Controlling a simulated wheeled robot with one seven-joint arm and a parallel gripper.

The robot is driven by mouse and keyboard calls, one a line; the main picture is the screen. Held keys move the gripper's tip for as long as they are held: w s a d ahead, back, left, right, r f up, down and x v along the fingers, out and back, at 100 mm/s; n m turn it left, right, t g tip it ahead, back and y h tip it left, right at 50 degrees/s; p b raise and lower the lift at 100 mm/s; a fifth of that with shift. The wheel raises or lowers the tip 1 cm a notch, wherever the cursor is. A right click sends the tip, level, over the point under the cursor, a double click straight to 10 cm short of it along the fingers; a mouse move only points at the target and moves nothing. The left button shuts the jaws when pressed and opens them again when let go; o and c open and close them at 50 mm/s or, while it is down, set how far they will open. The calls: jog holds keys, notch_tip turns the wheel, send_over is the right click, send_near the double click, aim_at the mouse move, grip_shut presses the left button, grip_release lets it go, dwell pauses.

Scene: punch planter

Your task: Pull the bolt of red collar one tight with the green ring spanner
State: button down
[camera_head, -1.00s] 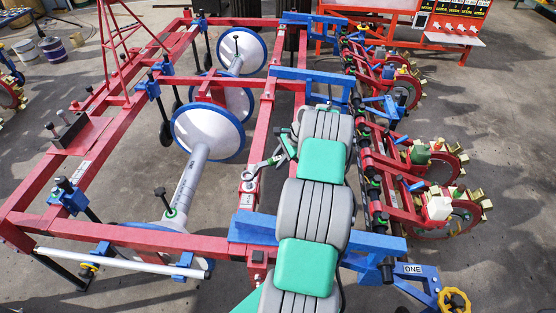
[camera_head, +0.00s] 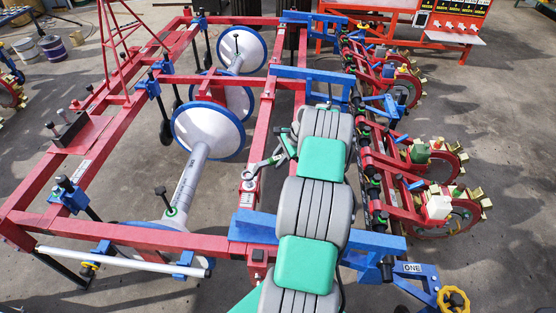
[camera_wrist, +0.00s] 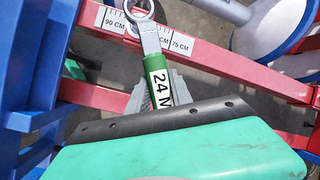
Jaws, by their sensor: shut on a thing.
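The ring spanner has a green grip (camera_wrist: 158,80) marked "24 M" and a bare metal ring end (camera_wrist: 138,10). My gripper (camera_wrist: 156,95) is shut on the green grip. In the head view the spanner (camera_head: 262,165) reaches left from my gripper (camera_head: 283,151), its ring end over the long red beam. I cannot make out red collar one for certain; my arm hides part of the beam.
A white scale (camera_wrist: 112,21) with centimetre marks runs along the red beam. Blue crossbars (camera_head: 190,240) and white-faced reels (camera_head: 208,130) stand nearby. A blue plate marked "ONE" (camera_head: 412,268) and a yellow handwheel (camera_head: 453,300) are at the lower right. Planter wheels (camera_head: 440,212) stand at the right.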

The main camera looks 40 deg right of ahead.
jog(key=shift+f+b, duration=1.35)
jog(key=shift+f, duration=0.9)
jog(key=shift+r, duration=0.1)
jog(key=s+a+m+t+h+p, duration=0.1)
jog(key=s+a+m+h+p, duration=0.3)
jog(key=s+a+m+p, duration=0.3)
jog(key=m+p, duration=0.2)
jog(key=shift+m, duration=0.3)
dwell(0.8)
jog(key=shift+p, duration=0.35)
